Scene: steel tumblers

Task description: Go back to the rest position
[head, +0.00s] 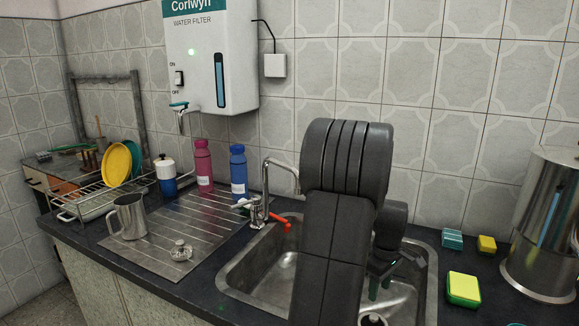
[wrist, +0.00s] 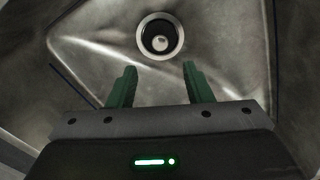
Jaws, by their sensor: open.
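My gripper (head: 380,288) hangs low over the steel sink (head: 240,278), partly hidden behind my own arm in the head view. In the wrist view my gripper (wrist: 159,67) shows two green fingers spread apart with nothing between them. Beyond the fingertips lies the round drain (wrist: 159,37) with a dark ring and a pale centre. A steel jug with a handle (head: 130,216) stands upright on the drainboard (head: 205,215), well left of my gripper. A small shiny item (head: 180,251) sits near it. My arm hides much of the sink.
A faucet (head: 282,170) with a red-tipped lever rises at the sink's back. Pink (head: 203,168) and blue (head: 238,175) bottles stand by the wall under the water filter (head: 210,60). Sponges (head: 463,289) and a large steel container (head: 540,235) stand right. A dish rack (head: 100,195) is left.

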